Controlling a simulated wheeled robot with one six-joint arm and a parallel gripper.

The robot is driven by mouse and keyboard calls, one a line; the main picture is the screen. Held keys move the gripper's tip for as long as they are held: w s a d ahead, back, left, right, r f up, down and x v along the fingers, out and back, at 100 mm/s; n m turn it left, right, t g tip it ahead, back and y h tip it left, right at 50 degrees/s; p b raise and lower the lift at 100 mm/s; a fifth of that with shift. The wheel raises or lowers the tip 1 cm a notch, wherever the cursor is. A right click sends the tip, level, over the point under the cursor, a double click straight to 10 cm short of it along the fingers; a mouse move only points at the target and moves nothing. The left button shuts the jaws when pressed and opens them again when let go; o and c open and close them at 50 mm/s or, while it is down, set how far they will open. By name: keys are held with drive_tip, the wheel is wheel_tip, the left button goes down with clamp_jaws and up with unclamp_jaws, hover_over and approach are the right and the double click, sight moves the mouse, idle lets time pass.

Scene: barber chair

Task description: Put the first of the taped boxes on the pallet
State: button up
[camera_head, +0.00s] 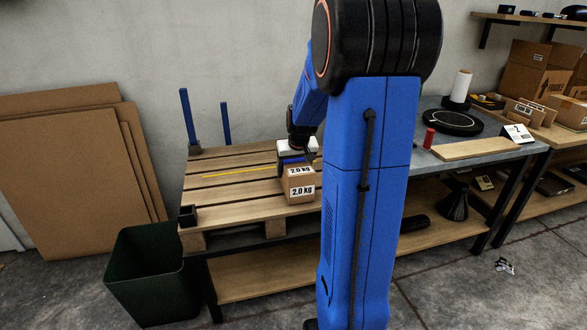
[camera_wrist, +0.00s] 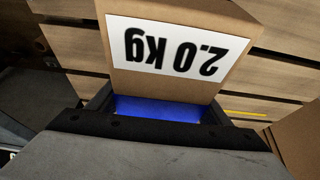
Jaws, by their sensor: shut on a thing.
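A cardboard box (camera_head: 299,185) with white "2.0 kg" labels is at the right part of the wooden pallet (camera_head: 228,190). The box also fills the upper middle of the wrist view (camera_wrist: 180,75), its label upside down there. My gripper (camera_head: 293,160) is shut on the box from behind it in the head view. The box looks upright at the pallet's surface; I cannot tell whether it touches the slats. In the wrist view, pallet slats (camera_wrist: 285,75) lie below and beside the box. Part of the pallet's right side is hidden by my arm.
Blue posts (camera_head: 187,115) stand at the pallet's back left corner, and a black bracket (camera_head: 187,215) at its front left. A yellow line (camera_head: 235,172) crosses the slats. The pallet's left is clear. A green bin (camera_head: 150,275) stands front left. Cartons (camera_head: 530,75) stand far right.

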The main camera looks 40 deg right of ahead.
sight(297, 164)
drive_tip(key=o, duration=2.1)
drive_tip(key=shift+f, duration=0.1)
drive_tip(key=v, duration=1.1)
drive_tip(key=shift+s+a+r, duration=0.15)
drive_tip(key=shift+s+r, duration=0.1)
drive_tip(key=shift+r, duration=0.3)
drive_tip(key=s+a+r+n, duration=0.1)
drive_tip(key=s+a, duration=0.3)
drive_tip(key=a, duration=0.4)
drive_tip(key=s+a+r+n, duration=0.1)
drive_tip(key=s+a, duration=0.3)
drive_tip(key=a, duration=0.4)
drive_tip(key=s+a+f+n, duration=0.1)
drive_tip(key=s+a, duration=0.3)
drive_tip(key=s, duration=0.1)
drive_tip(key=s+a+f+n+y, duration=0.1)
drive_tip(key=s+a, duration=0.3)
drive_tip(key=s, duration=0.1)
drive_tip(key=s+a+f+n+y, duration=0.1)
drive_tip(key=s+a+f, duration=0.1)
drive_tip(key=s+a, duration=0.2)
drive_tip(key=shift+s+a+t, duration=0.1)
drive_tip(key=shift+s+t, duration=0.3)
drive_tip(key=shift+s, duration=0.75)
